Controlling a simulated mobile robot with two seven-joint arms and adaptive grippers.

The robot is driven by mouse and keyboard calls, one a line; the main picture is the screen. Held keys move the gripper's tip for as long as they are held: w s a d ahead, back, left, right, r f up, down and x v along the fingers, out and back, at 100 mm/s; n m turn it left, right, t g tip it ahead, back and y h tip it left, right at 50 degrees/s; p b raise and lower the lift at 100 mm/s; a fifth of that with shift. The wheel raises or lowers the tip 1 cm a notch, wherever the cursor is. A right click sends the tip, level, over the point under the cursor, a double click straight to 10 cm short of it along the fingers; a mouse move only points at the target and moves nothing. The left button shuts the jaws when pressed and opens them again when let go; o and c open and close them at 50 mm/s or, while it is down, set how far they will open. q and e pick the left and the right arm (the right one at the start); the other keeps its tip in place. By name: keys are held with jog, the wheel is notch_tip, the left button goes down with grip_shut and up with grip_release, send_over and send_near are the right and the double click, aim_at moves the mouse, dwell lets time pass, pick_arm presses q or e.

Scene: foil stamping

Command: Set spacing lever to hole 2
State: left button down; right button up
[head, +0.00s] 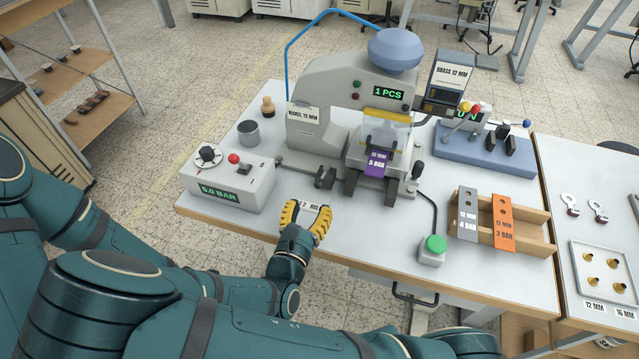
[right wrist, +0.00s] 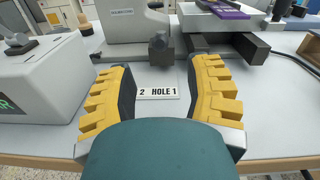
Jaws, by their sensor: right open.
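The spacing lever appears to be the short dark knob (head: 325,178) low on the left front of the grey stamping press (head: 345,105). It also shows in the right wrist view (right wrist: 160,52), beyond the fingertips. A white label (right wrist: 158,93) reading "2 HOLE 1" lies on the table in front of it, with 2 at the left and 1 at the right. I cannot tell which hole the lever is at. My right gripper (head: 308,212) is open and empty, its yellow fingers on either side of the label, short of the knob. My left gripper is out of view.
A grey pressure box (head: 228,182) reading 5.0 BAR stands to the left. Dark rails and a purple tag (head: 376,163) are to the knob's right. A green button (head: 432,248) and a wooden rack (head: 530,235) with tagged plates stand further right.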

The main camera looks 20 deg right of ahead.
aim_at(320, 181)
jog(key=b+x, duration=0.1)
jog(key=x, duration=0.7)
grip_shut()
